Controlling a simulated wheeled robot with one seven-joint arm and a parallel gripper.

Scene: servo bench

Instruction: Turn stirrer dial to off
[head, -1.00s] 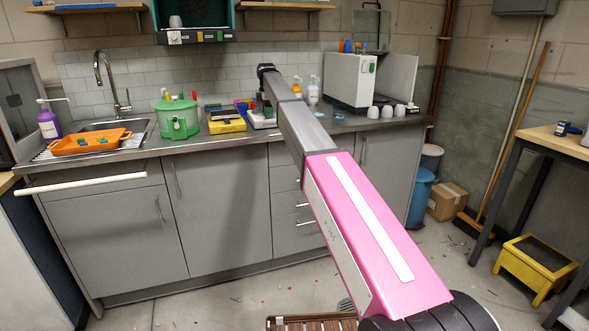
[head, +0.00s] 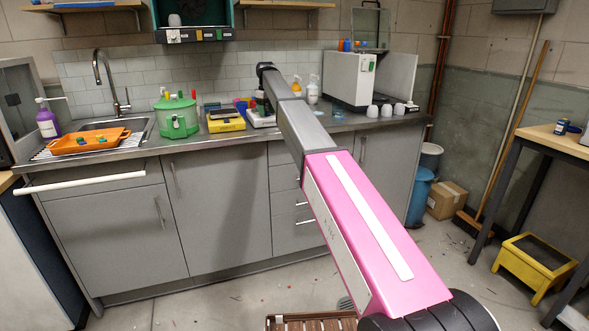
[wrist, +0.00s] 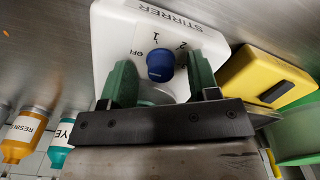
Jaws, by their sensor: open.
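The white stirrer (wrist: 112,40) fills the top middle of the wrist view, with its name printed along the edge. Its blue dial (wrist: 160,66) sits among the marks OFF, 1 and 2. I cannot tell which mark the dial points at. My gripper (wrist: 160,72) is open, with one green finger on each side of the dial. I see a gap beside the dial and cannot make out contact. In the head view the stirrer (head: 260,121) stands on the counter, and my arm hides part of it and most of the gripper.
A yellow box (head: 226,121) with a dark top stands left of the stirrer on the counter. A green lidded pot (head: 178,122) is further left. Orange and teal bottles (wrist: 20,140) show at the wrist view's left. A large white machine (head: 350,80) stands to the right.

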